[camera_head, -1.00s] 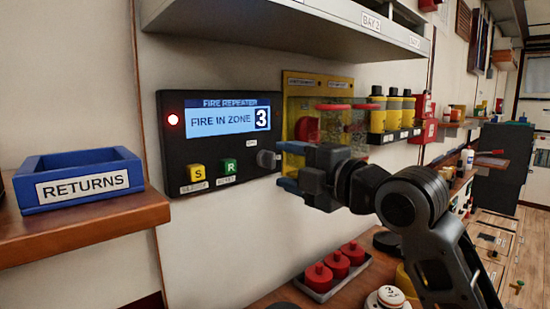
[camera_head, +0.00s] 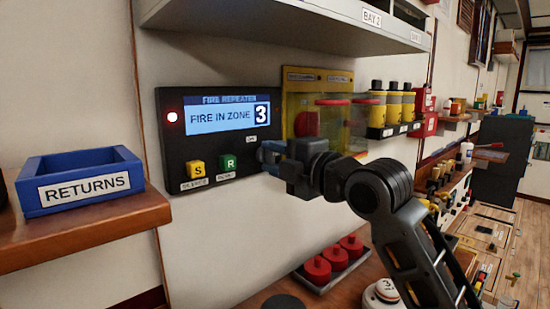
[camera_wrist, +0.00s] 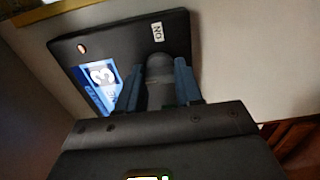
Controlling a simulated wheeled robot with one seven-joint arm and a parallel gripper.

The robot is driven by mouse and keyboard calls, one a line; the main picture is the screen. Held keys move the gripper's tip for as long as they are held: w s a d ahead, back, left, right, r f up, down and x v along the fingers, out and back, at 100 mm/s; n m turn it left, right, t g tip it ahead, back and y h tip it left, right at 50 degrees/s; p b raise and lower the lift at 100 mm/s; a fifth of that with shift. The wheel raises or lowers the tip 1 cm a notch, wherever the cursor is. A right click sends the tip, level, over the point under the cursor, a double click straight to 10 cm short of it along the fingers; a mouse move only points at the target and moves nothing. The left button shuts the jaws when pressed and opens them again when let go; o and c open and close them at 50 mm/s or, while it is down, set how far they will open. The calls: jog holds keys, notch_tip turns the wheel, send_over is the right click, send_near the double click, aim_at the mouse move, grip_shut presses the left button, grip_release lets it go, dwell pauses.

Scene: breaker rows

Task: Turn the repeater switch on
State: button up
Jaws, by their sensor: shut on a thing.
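The fire repeater panel (camera_head: 172,150) is a black box on the wall. Its blue screen (camera_head: 220,118) reads "FIRE IN ZONE 3", and a red lamp (camera_head: 172,117) glows at its upper left. The repeater switch is a dark grey knob (camera_wrist: 159,66) near the panel's edge, close to a white "ON" label (camera_wrist: 157,32) in the wrist view. My gripper (camera_head: 268,153) is at the panel's right side. In the wrist view its blue fingers (camera_wrist: 160,75) are shut on the knob, one on each side. In the head view my fingers hide the knob.
Yellow S (camera_head: 196,170) and green R (camera_head: 228,163) buttons sit left of my gripper. A clear-covered yellow box (camera_head: 318,78) is just to the right. A shelf (camera_head: 290,25) overhangs above. A blue returns tray (camera_head: 80,180) stands at left, and red knobs (camera_head: 317,270) lie below.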

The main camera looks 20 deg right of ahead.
jog(key=c, duration=0.4)
jog(key=shift+f+m, duration=0.1)
jog(key=shift+m, duration=0.3)
jog(key=m, duration=0.2)
jog(key=shift+m+b, duration=0.3)
jog(key=shift+m, duration=0.1)
jog(key=m, duration=0.4)
jog(key=shift+m+p, duration=0.3)
jog(key=shift+p, duration=0.05)
jog(key=m+p, duration=0.2)
jog(key=m, duration=0.3)
jog(key=m+p, duration=0.2)
jog(key=m, duration=0.2)
jog(key=shift+m, duration=0.3)
jog(key=o, duration=1)
